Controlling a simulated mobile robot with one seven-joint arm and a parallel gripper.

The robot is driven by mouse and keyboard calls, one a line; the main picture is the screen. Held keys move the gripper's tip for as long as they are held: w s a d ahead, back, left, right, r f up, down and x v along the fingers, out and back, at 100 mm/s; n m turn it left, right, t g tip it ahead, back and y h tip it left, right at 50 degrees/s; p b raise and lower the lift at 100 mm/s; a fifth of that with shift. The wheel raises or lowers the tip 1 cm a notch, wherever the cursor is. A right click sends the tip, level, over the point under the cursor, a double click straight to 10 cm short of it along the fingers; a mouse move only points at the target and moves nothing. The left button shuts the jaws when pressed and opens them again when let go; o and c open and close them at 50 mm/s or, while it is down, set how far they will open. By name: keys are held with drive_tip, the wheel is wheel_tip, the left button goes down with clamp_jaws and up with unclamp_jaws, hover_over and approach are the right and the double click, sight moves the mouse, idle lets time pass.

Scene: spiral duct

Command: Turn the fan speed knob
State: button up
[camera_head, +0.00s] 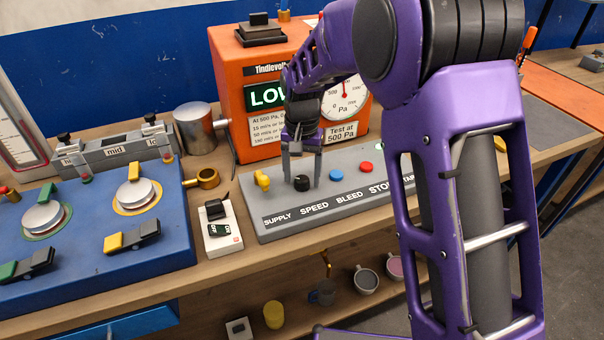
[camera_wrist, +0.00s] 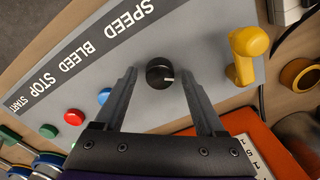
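The fan speed knob (camera_head: 302,183) is a round black knob behind the SPEED label on the grey control panel (camera_head: 270,222). In the wrist view the knob (camera_wrist: 160,73) has a white pointer mark facing right. My gripper (camera_head: 303,186) points down over the panel, with its two fingers on either side of the knob. In the wrist view my gripper (camera_wrist: 158,75) is open, with a visible gap between each finger and the knob. The finger heights relative to the knob are hard to judge.
A yellow supply handle (camera_head: 262,180) stands just left of the knob. Blue (camera_head: 336,175) and red (camera_head: 366,168) buttons lie to the right. The orange meter box (camera_head: 226,75) rises behind the panel. A white switch box (camera_head: 222,240) sits left of the panel.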

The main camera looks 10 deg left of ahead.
sight(302, 179)
wheel_tip(302, 179, up, 17)
drive_tip(key=p, duration=0.1)
drive_tip(key=shift+r+p, duration=0.2)
drive_tip(key=shift+p, duration=0.1)
idle(0.4)
